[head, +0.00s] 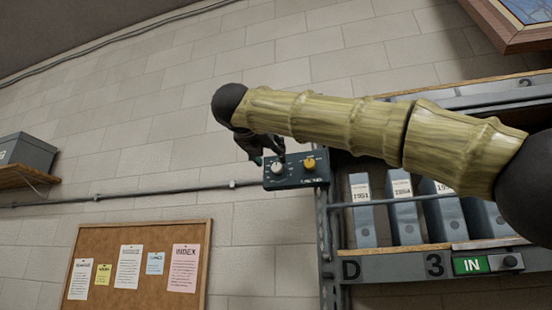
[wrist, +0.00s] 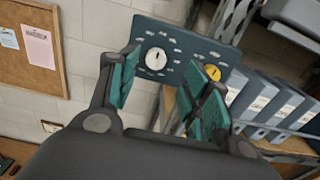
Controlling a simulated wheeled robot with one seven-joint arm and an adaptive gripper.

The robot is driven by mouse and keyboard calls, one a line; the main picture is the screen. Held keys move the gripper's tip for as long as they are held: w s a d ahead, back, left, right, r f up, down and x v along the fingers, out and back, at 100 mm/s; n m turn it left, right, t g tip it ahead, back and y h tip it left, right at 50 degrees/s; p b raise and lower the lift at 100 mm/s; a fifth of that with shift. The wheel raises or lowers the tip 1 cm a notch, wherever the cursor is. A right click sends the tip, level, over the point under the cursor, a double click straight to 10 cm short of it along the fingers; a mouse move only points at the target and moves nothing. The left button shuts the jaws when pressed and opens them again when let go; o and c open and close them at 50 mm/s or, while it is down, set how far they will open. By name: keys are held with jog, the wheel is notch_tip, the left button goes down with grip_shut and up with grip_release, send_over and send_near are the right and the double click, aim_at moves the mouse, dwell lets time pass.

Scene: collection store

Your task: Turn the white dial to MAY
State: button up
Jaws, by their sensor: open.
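The white dial (head: 278,168) sits on the left of a dark blue control box (head: 297,183), fixed beside the shelf upright. A ring of small marks surrounds the dial; the words are too small to read. In the wrist view the white dial (wrist: 156,59) lies between and beyond the fingertips, with the box's panel (wrist: 195,50) facing me. My gripper (wrist: 160,85) is open, with teal pads on either side of the dial and nothing held. In the head view my gripper (head: 262,153) is at the box's upper left, partly hidden behind my arm.
A yellow dial (head: 309,163) is right of the white one; it shows close to the right finger in the wrist view (wrist: 212,72). Shelves with grey files (head: 403,212) stand to the right. A cork board (head: 140,230) hangs lower left. A conduit (head: 150,197) runs along the wall.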

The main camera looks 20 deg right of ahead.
aim_at(275, 167)
jog(key=x, duration=0.2)
jog(key=p+x, duration=0.1)
jog(key=x, duration=0.2)
jog(key=shift+w+a+f+p, duration=0.2)
jog(key=shift+w+a+p, duration=0.05)
jog(key=shift+w+p, duration=0.1)
jog(key=shift+s+d+r, duration=0.2)
jog(key=shift+d, duration=0.25)
jog(key=shift+w+f, duration=0.3)
jog(key=shift+w, duration=0.55)
jog(key=shift+s+d+r, duration=0.1)
jog(key=shift+s, duration=0.2)
jog(key=shift+c, duration=0.4)
jog(key=shift+s+r, duration=0.1)
jog(key=shift+s, duration=0.05)
jog(key=c, duration=0.9)
